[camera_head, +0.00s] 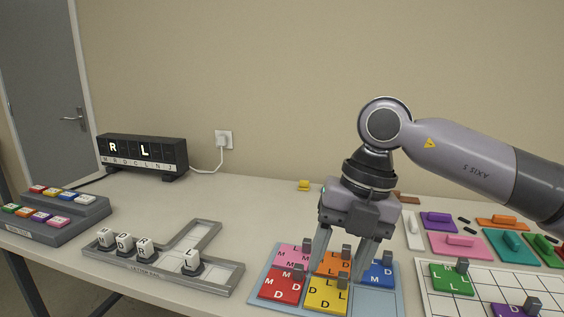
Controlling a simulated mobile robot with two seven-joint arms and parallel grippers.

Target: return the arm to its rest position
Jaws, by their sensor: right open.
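My right gripper (341,255) reaches down from the right arm over the light blue tray (392,299) of coloured letter tiles. It is open. Its fingertips are close to the orange tile (334,262); I cannot tell whether they touch it. A red tile (280,286), a yellow tile (326,297), a pink tile (293,254) and a blue tile (378,275) also lie in this tray, with small grey knobs. My left gripper is not in view.
A grey letter rail (215,277) with white letter blocks lies left of the tray. A black display (143,153) reading R and L stands at the back left. A white grid board (440,303) and coloured handled plates (459,243) are at right. Table between rail and tray is clear.

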